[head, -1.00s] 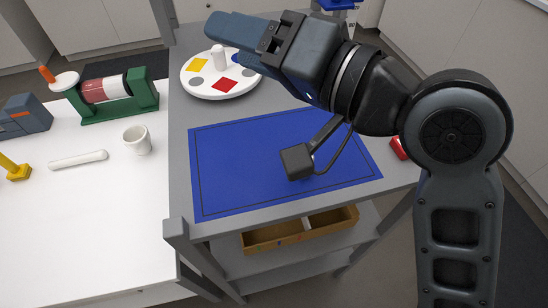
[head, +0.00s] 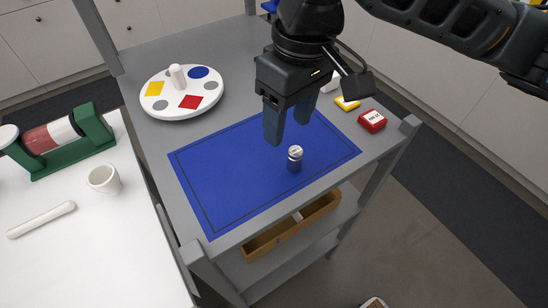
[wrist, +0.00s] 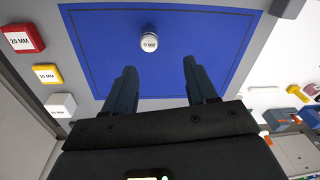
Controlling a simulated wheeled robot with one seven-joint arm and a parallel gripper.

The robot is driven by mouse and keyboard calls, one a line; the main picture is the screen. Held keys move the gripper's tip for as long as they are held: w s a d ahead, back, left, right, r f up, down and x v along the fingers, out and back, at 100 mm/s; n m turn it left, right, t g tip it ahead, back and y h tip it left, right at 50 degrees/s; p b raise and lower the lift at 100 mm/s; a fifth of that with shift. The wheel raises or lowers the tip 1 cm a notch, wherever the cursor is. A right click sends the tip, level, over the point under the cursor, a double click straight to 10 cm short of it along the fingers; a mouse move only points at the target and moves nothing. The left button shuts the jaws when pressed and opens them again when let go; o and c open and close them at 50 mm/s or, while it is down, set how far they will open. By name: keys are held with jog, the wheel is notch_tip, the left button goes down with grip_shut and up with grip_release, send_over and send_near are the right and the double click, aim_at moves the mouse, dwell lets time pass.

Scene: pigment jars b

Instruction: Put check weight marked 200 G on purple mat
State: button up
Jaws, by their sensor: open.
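A small cylindrical check weight (head: 295,158) with a pale top and dark lower side stands upright on a blue mat (head: 220,185). In the wrist view the weight (wrist: 148,43) shows a round white top with small upside-down marking that looks like 200 G. The mat (wrist: 205,45) looks blue with a thin dark border line; no purple mat shows. My gripper (head: 288,130) is open and empty, pointing down above the mat, just behind the weight. In the wrist view the weight lies ahead of the gap between the fingertips (wrist: 160,68), apart from them.
A round white plate (head: 182,112) with coloured spots and a peg stands behind the mat. Red (head: 372,121) and yellow (head: 347,104) blocks sit to the right. A white cup (head: 105,180) stands on the left table. A wooden tray (head: 285,233) is on the shelf below.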

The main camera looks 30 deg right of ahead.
aim_at(296, 150)
jog(key=shift+s+d+f+h, duration=0.15)
jog(key=shift+d+h, duration=0.35)
jog(key=shift+d, duration=0.3)
jog(key=shift+s+a+f+p, duration=0.1)
jog(key=shift+f+p, duration=0.05)
jog(key=shift+f, duration=1.1)
jog(key=shift+s+a+f+p, duration=0.1)
jog(key=shift+s+f, duration=0.05)
jog(key=shift+f, duration=1.15)
jog(key=shift+s+a+f+p, duration=0.1)
jog(key=shift+f+p, duration=0.05)
jog(key=shift+f, duration=1.1)
jog(key=shift+c, duration=0.5)
grip_shut()
